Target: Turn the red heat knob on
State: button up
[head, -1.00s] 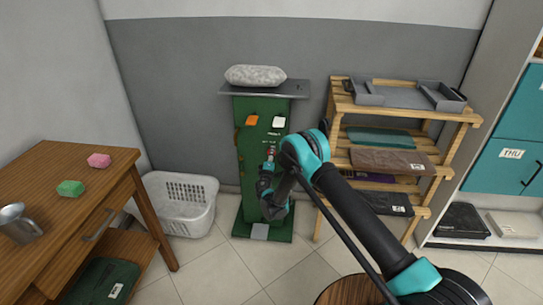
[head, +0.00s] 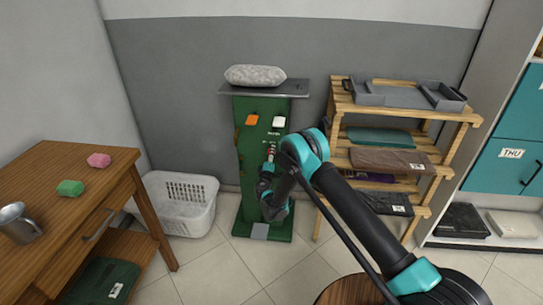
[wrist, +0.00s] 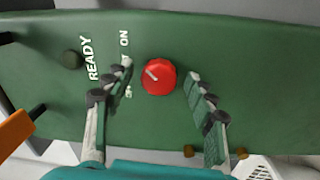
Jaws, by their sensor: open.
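The red heat knob (wrist: 158,76) is on the green panel (wrist: 260,60) of the press, with a pale pointer mark toward its upper left in the wrist view. White "ON" lettering (wrist: 125,38) is to the left above it, and "READY" lettering (wrist: 90,58) is further left. My gripper (wrist: 160,80) is open, with one finger on each side of the knob and a visible gap on both sides. In the head view my gripper (head: 269,152) is at the front of the green press (head: 250,180), and the knob is mostly hidden there.
A dark round button (wrist: 71,59) and an orange part (wrist: 15,133) are on the panel. A wooden shelf (head: 395,112) stands right of the press, a white basket (head: 180,205) left. A wooden table (head: 60,160) is at the far left.

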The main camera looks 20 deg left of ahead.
jog(key=v, duration=0.7)
dwell(0.4)
